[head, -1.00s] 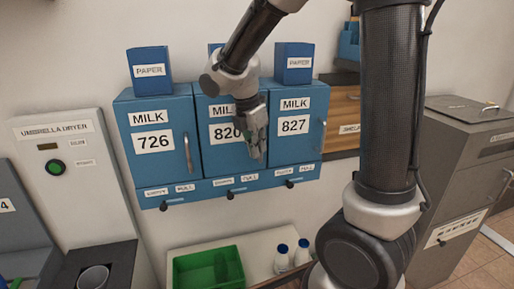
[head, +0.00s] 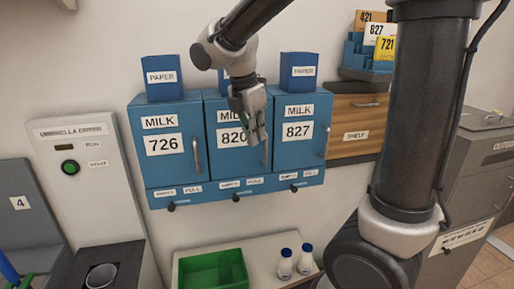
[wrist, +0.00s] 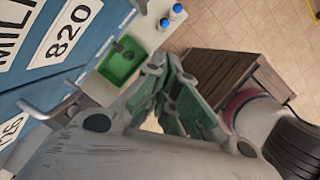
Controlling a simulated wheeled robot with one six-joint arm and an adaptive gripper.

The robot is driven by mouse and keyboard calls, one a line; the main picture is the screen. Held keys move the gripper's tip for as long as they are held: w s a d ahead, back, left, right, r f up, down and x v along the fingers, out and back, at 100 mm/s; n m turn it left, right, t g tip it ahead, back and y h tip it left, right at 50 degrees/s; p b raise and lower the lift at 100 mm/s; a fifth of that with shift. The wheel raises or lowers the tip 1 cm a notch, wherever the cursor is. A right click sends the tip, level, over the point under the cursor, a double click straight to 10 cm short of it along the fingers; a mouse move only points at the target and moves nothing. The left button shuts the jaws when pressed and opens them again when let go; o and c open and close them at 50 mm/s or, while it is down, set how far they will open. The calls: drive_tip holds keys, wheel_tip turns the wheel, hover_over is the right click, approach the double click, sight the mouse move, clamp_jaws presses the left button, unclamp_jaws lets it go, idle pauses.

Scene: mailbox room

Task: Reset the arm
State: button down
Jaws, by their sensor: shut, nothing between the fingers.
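My gripper (head: 254,134) hangs in front of the blue milk box 820 (head: 231,113) in the head view, fingers pointing down. It is shut and empty. In the wrist view my gripper (wrist: 172,75) shows its greenish fingers meeting ahead of the camera. The arm comes down from the top of the head view. Whether the fingers touch the box door cannot be told.
Milk boxes 726 (head: 165,144) and 827 (head: 299,129) flank box 820. Paper boxes (head: 163,77) stand on top. Below are a green bin (head: 213,270) and two white bottles (head: 285,264).

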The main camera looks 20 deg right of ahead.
drive_tip(key=s+d+m+t+y, duration=0.1)
drive_tip(key=s+d+m, duration=0.4)
drive_tip(key=s+m, duration=0.4)
drive_tip(key=s+d+r+m+t+y, duration=0.1)
drive_tip(key=s+d+m+t, duration=0.1)
drive_tip(key=s+d+m, duration=0.4)
drive_tip(key=s+m, duration=0.3)
drive_tip(key=m, duration=0.4)
drive_tip(key=shift+s+d+r+y, duration=0.15)
drive_tip(key=shift+r+y, duration=0.05)
drive_tip(key=shift+y, duration=0.1)
idle(0.8)
